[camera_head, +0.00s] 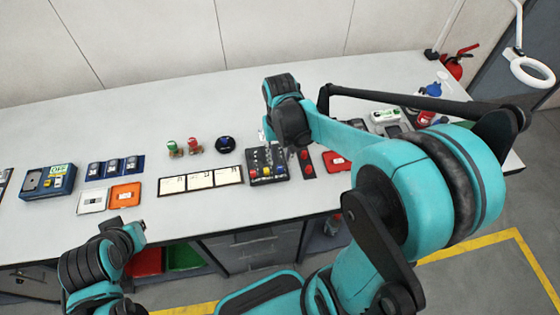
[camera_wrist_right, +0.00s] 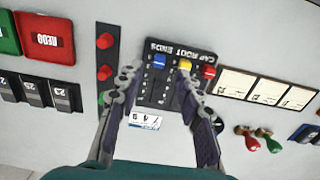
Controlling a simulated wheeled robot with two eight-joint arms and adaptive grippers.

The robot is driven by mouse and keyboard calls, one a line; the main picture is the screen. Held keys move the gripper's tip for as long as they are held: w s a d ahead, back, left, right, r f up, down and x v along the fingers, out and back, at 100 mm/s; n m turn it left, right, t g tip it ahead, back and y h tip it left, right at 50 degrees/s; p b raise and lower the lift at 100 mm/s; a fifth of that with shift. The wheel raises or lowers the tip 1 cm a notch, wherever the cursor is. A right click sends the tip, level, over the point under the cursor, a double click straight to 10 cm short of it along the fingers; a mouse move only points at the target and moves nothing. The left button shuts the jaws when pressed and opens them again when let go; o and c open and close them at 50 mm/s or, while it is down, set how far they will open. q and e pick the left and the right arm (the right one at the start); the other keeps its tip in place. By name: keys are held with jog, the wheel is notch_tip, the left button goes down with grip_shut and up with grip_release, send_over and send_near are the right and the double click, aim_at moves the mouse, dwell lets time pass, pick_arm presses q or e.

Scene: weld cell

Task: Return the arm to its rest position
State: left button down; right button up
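My right arm (camera_head: 430,185), teal and black, reaches from the right over the bench. Its gripper (camera_head: 267,138) is small and partly hidden by its wrist in the head view, above the dark "CAP ROOT ENDS" block (camera_head: 268,172). In the right wrist view my right gripper (camera_wrist_right: 162,90) has its two fingers spread apart with nothing held between them. The block (camera_wrist_right: 172,78) with blue, yellow and red knobs lies beyond the fingertips. My left arm (camera_head: 95,262) is folded at the lower left, before the bench edge; its fingers cannot be made out.
The bench (camera_head: 240,105) carries three white cards (camera_head: 200,180), a dark strip with red knobs (camera_head: 306,163), an orange case (camera_head: 125,196) and a blue box (camera_head: 48,181). Red and green bins (camera_head: 184,257) sit below. A fire extinguisher (camera_head: 455,64) stands at the back right.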

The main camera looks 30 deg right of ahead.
jog(key=shift+r, duration=0.8)
jog(key=s+a+r+n+t, duration=0.3)
jog(key=s+a+r+t, duration=0.1)
jog(key=s+t, duration=0.3)
jog(key=shift+s+a+r+b, duration=0.15)
jog(key=shift+s+a+b, duration=0.2)
jog(key=shift+s, duration=0.1)
jog(key=shift+d, duration=0.15)
dwell(0.8)
